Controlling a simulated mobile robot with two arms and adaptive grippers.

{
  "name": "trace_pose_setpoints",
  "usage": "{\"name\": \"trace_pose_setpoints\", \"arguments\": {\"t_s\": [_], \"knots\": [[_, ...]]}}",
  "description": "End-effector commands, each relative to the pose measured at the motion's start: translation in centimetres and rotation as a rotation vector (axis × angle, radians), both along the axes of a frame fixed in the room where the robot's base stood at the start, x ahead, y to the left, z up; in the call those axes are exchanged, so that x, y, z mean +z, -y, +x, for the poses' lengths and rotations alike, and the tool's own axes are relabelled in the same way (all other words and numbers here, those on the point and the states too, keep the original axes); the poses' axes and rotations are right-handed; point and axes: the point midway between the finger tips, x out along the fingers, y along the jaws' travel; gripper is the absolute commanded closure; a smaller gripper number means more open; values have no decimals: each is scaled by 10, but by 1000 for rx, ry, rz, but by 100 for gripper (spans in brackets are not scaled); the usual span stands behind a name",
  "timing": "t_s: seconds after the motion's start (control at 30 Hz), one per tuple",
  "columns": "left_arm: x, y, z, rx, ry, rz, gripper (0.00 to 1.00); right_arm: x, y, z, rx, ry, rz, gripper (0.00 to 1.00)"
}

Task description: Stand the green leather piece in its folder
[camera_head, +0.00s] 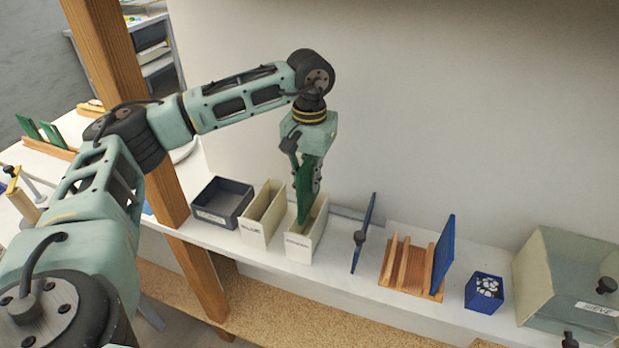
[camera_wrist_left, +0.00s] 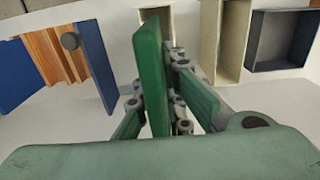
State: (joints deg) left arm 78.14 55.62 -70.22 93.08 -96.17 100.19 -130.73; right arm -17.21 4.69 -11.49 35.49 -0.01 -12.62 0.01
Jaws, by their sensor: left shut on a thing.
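The green leather piece (camera_head: 304,188) is a flat upright panel. My left gripper (camera_head: 310,180) is shut on it and points down over the right one of two cream folders (camera_head: 302,240). In the head view the lower end of the piece overlaps this folder's opening. In the left wrist view the green piece (camera_wrist_left: 152,75) stands between the fingers (camera_wrist_left: 155,110), and a cream folder (camera_wrist_left: 170,12) shows behind it. Whether the piece touches the folder's bottom is hidden. The other cream folder (camera_head: 262,215) stands just left and looks empty. My right gripper is not in view.
A dark open box (camera_head: 222,205) stands left of the folders. The wall is close behind.

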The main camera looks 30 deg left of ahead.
Motion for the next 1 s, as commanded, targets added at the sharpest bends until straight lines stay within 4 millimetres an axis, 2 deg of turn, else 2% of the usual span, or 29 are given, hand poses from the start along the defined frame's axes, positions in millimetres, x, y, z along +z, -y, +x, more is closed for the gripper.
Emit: {"name": "trace_pose_setpoints", "arguments": {"t_s": [1.0], "knots": [[-53, 0, 0, 0, 1, -1, 100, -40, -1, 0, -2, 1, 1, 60]]}}
